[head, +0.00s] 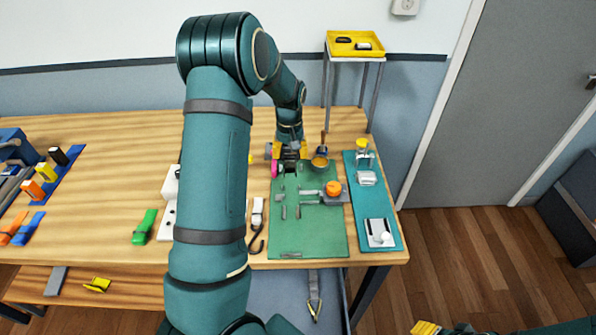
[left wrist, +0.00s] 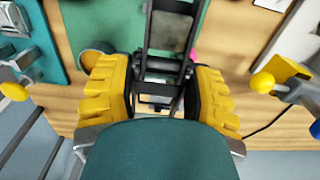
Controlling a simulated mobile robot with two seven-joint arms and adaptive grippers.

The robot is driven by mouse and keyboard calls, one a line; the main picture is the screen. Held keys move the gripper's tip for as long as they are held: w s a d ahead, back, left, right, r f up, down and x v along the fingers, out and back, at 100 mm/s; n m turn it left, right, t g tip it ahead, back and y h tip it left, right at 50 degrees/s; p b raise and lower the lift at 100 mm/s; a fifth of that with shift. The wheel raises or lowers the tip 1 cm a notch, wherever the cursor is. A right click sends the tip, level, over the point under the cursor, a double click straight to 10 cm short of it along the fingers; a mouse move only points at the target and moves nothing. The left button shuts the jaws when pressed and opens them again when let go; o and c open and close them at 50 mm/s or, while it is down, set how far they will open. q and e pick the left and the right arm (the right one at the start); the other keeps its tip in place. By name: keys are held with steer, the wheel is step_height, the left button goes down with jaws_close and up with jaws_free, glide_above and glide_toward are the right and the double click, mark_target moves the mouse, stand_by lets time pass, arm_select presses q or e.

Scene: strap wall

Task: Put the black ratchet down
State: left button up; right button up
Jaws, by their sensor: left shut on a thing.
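The black ratchet (left wrist: 163,67) is a dark metal frame with a crossbar, between the yellow finger pads of my left gripper (left wrist: 160,92) in the left wrist view. The gripper is shut on it. In the head view my left gripper (head: 289,151) is at the far edge of the green mat (head: 312,228), with the ratchet (head: 290,167) small and partly hidden below it. I cannot tell whether the ratchet touches the mat. Yellow parts of my right gripper (head: 426,328) show at the bottom right edge, too cropped to tell its state.
On the mat are grey metal pieces and an orange round thing (head: 333,188). A cup (head: 320,161) and a pink item (head: 274,168) are close to the gripper. A teal mat (head: 359,203) lies right. A yellow tray (head: 346,49) stands on a tall stand behind.

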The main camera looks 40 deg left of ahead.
mark_target(291, 181)
arm_select(q)
steer(key=shift+f, duration=3.6)
steer(key=shift+b, duration=0.35)
steer(key=shift+f+b, duration=0.35)
steer(key=shift+f, duration=0.2)
